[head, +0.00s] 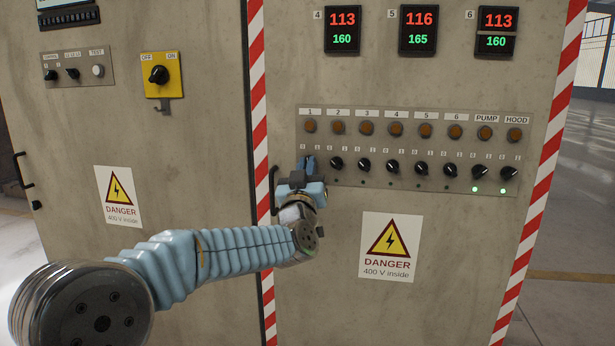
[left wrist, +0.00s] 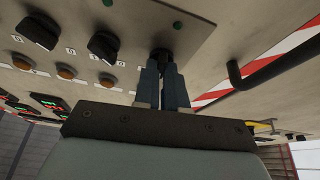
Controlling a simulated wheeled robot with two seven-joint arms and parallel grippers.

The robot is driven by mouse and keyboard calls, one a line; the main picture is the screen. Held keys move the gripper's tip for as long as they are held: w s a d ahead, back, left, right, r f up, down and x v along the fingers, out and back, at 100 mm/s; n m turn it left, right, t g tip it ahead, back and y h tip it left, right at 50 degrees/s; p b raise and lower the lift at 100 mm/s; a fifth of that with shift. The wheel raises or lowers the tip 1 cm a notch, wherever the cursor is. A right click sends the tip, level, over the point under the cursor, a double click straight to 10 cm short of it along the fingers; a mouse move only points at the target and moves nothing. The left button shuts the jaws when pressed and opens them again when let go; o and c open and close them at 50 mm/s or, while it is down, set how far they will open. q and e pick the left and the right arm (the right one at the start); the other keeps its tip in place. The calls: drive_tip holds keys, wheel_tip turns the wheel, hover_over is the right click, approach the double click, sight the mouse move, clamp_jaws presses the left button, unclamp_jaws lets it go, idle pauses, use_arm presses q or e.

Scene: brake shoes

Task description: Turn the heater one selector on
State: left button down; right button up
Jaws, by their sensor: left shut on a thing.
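The selector panel (head: 400,190) has a row of black knobs under lamps labelled 1 to 6, PUMP and HOOD. My left gripper (head: 307,168) is at the leftmost place, under the label 1 (head: 310,112), and covers the heater one selector in the head view. In the left wrist view the gripper fingers (left wrist: 161,70) are shut on the dark selector knob (left wrist: 160,53), of which only a little shows. Its pointing direction is hidden. The lamp above it (head: 310,127) is dull amber. My right gripper is in neither view.
Selector two (head: 336,163) stands close to the right of the gripper. A black door handle (head: 273,188) is close on its left, beside a red-white striped edge (head: 262,150). Green lights (head: 475,189) show under PUMP and HOOD. A yellow switch (head: 159,75) is on the left cabinet.

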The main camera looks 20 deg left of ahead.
use_arm(q)
drive_tip(key=shift+a+m+g+h+b, duration=0.15)
drive_tip(key=shift+m+h+b, duration=0.85)
drive_tip(key=shift+m, duration=1.55)
drive_tip(key=shift+m+g+h+b, duration=0.3)
drive_tip(key=shift+m+h, duration=1.15)
drive_tip(key=shift+m, duration=1.05)
drive_tip(key=shift+a+m+g+h+b, duration=0.15)
drive_tip(key=shift+m+h+b, duration=0.85)
drive_tip(key=shift+m, duration=1.55)
drive_tip(key=shift+m+h, duration=0.25)
drive_tip(key=shift+m, duration=0.05)
drive_tip(key=c, duration=1.2)
unclamp_jaws()
drive_tip(key=shift+d, duration=0.1)
